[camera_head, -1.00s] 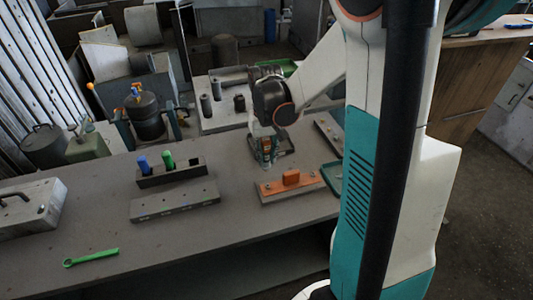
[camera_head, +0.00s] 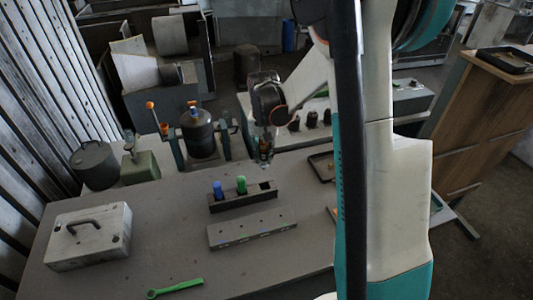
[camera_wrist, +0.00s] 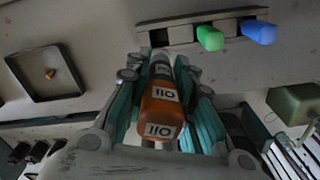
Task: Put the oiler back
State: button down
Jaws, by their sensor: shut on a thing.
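The oiler is an orange bottle (camera_wrist: 160,110) with white labels. My gripper (camera_wrist: 160,85) is shut on it, a finger on each side, in the wrist view. In the head view my gripper (camera_head: 264,150) holds it above the back of the table, behind and right of a dark rack (camera_head: 227,205). The rack holds a blue bottle (camera_head: 218,189) and a green bottle (camera_head: 241,185). Its right-hand slot (camera_head: 266,186) is empty. The rack also shows in the wrist view (camera_wrist: 180,33), ahead of the oiler and apart from it.
A dark square tray (camera_wrist: 46,97) with a small brownish piece lies beside my gripper. A grey holed block (camera_head: 252,230) is in front of the rack. A green wrench (camera_head: 175,289) and a grey handled box (camera_head: 90,250) are farther left. Pots and cans stand at the back left.

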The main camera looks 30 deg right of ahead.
jog(key=shift+s+d+f+b, duration=0.1)
jog(key=shift+f+b, duration=2.55)
jog(key=shift+f, duration=1.4)
jog(key=shift+f+b, duration=0.25)
jog(key=shift+b, duration=0.25)
jog(key=shift+f+b, duration=0.4)
jog(key=shift+f, duration=0.1)
jog(key=shift+f+b, duration=0.45)
jog(key=shift+f, duration=0.05)
jog(key=shift+f+b, duration=0.35)
jog(key=shift+f, duration=0.05)
jog(key=shift+f+b, duration=0.65)
jog(key=shift+f, duration=0.15)
jog(key=shift+f+b, duration=0.45)
